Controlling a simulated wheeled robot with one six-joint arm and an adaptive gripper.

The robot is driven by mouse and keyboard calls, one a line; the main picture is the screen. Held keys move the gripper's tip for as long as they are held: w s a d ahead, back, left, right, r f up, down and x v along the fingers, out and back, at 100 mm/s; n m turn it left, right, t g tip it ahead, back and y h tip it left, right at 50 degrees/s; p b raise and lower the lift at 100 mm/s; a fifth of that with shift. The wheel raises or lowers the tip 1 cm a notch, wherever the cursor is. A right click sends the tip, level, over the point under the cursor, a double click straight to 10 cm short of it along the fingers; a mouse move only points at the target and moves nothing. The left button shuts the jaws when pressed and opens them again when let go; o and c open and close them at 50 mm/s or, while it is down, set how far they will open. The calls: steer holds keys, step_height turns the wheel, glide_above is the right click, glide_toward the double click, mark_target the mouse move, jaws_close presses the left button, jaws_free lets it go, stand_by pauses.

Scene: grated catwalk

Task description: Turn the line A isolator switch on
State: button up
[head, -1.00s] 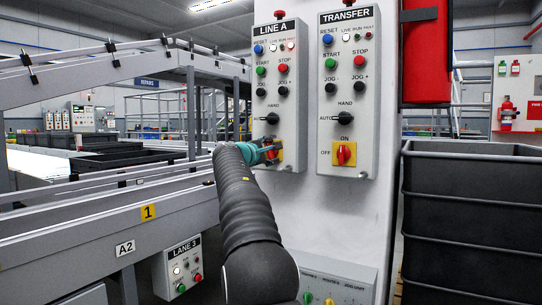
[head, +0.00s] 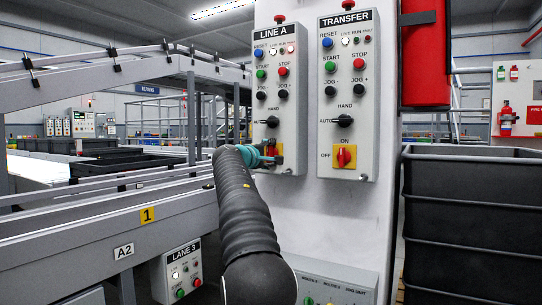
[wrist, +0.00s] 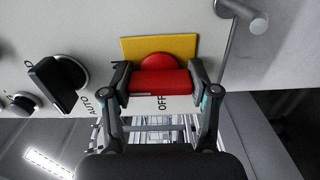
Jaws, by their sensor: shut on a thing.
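The LINE A panel (head: 275,100) is a grey box with buttons and lamps on the white column. Its isolator switch, a red handle on a yellow plate, is at the bottom of that panel, mostly hidden by my gripper (head: 268,156) in the head view. In the wrist view the red handle (wrist: 160,84) lies between the two fingertips of my gripper (wrist: 160,88), with the yellow plate (wrist: 132,48) behind it. The fingers are shut on the handle. The word OFF shows just below the handle there; its ON label is hidden.
The TRANSFER panel (head: 348,95) with its own red isolator (head: 345,156) stands close on the right. The LINE A black selector (wrist: 58,84) is beside the handle. Conveyor rails (head: 130,205) lie left, stacked black crates (head: 470,225) right.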

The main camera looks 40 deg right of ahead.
steer(key=shift+w+a+f, duration=0.15)
steer(key=o, duration=1.2)
steer(key=shift+w+a, duration=0.1)
steer(key=shift+a, duration=0.05)
steer(key=shift+c, duration=0.2)
steer(key=shift+d, duration=0.2)
steer(key=v, duration=1.2)
steer(key=shift+s, duration=0.25)
